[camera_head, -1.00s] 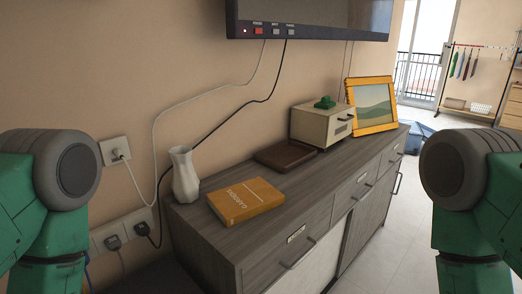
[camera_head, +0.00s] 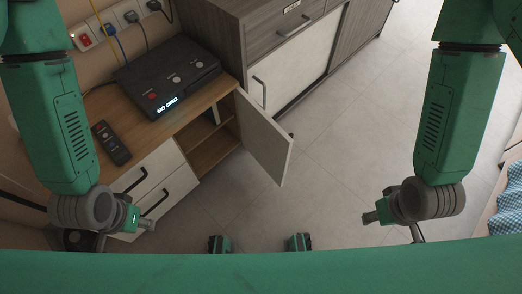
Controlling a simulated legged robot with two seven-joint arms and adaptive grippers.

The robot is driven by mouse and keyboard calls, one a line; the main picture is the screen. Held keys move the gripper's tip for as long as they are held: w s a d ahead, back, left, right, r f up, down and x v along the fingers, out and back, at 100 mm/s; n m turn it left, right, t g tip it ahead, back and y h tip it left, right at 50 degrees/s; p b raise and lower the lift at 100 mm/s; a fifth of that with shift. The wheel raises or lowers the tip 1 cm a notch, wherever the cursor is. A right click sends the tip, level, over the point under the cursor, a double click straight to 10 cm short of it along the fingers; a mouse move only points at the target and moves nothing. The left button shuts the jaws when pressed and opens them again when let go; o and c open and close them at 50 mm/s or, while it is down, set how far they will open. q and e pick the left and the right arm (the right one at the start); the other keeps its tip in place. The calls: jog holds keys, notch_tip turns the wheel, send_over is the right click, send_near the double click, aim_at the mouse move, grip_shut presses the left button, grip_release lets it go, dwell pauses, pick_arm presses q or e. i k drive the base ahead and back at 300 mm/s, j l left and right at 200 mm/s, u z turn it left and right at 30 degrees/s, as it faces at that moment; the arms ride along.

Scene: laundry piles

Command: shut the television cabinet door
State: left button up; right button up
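The television cabinet (camera_head: 212,98) is a low wooden unit with white fronts at the left. Its white door (camera_head: 265,138) stands open, swung out toward the floor, and shows a shelf compartment (camera_head: 207,133) inside. My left gripper (camera_head: 148,223) is in front of the cabinet's white drawers, left of and apart from the door. My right gripper (camera_head: 368,217) is over the floor, well right of the door. Both grippers look small and seem empty; whether their fingers are open or shut is not clear.
A black box with a lit display (camera_head: 167,75) and a remote (camera_head: 112,143) lie on the cabinet top. A grey sideboard (camera_head: 285,45) stands behind the door. Tiled floor (camera_head: 330,170) is clear between my arms. A blue patterned cloth (camera_head: 508,200) is at the right edge.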

aim_at(266, 141)
jog(key=l+u, duration=0.1)
jog(key=u, duration=1.55)
jog(key=l, duration=0.45)
jog(key=k+l+u, duration=0.1)
jog(key=l, duration=0.35)
jog(key=k+l, duration=0.1)
jog(key=l, duration=0.35)
jog(key=k+l+u, duration=0.1)
jog(key=l, duration=0.35)
jog(key=k+l, duration=0.1)
jog(key=l, duration=0.35)
jog(key=k+l+u, duration=0.1)
jog(key=l, duration=0.35)
jog(key=k+l+u, duration=0.1)
jog(key=l, duration=0.3)
jog(key=k+l, duration=0.3)
jog(key=l+u, duration=0.05)
